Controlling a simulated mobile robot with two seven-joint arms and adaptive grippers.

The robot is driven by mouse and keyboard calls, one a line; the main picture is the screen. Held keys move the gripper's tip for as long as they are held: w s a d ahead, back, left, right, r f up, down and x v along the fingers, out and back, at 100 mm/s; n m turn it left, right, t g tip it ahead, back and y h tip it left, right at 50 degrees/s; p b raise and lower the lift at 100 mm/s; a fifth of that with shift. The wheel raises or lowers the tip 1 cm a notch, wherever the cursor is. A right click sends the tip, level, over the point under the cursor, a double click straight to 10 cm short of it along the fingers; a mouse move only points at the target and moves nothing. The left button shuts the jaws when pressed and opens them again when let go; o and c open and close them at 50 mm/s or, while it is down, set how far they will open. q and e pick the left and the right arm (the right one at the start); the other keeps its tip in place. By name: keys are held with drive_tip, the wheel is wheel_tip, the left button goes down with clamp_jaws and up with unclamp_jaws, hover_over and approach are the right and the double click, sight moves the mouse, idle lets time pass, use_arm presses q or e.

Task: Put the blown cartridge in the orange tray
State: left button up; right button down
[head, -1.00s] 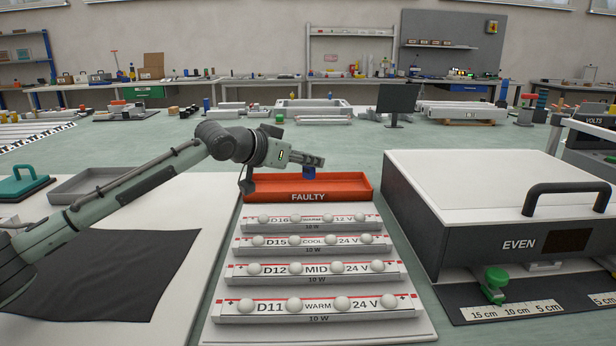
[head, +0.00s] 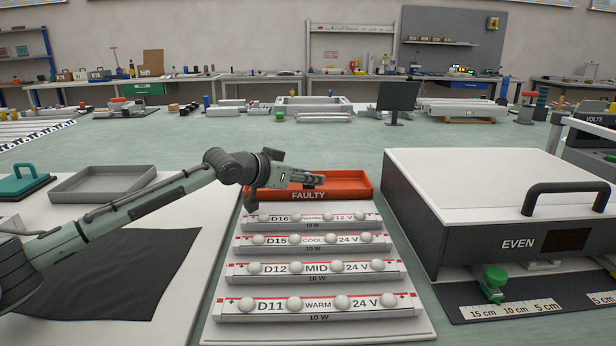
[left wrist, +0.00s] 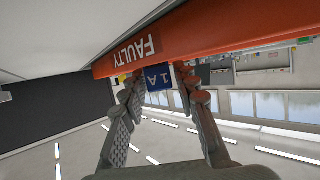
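The orange tray (head: 350,187), labelled FAULTY, stands behind the rows of lamp strips in the head view. Its orange wall (left wrist: 225,38) also crosses the left wrist view, with the label upside down. My left gripper (head: 318,180) is low at the tray, over its left and middle part. In the left wrist view the blue cartridge (left wrist: 158,79), marked 1 A, sits between the fingertips of the left gripper (left wrist: 162,86), which look closed on it. The cartridge is hidden in the head view. Whether it touches the tray floor cannot be told. My right gripper is not in view.
Lamp strips (head: 317,307) with white domes lie in rows in front of the tray. A large white-topped box (head: 480,185) with a black handle stands at the right. A grey tray (head: 105,184) and a dark cloth (head: 115,275) lie at the left.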

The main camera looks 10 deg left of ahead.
use_arm(q)
drive_tip(key=shift+o, duration=0.6)
drive_tip(key=shift+r, duration=0.1)
drive_tip(key=b+v, duration=0.1)
drive_tip(key=v, duration=1)
drive_tip(key=shift+s, duration=0.2)
drive_tip(key=shift+s+a+r, duration=0.15)
drive_tip(key=shift+s+r, duration=0.05)
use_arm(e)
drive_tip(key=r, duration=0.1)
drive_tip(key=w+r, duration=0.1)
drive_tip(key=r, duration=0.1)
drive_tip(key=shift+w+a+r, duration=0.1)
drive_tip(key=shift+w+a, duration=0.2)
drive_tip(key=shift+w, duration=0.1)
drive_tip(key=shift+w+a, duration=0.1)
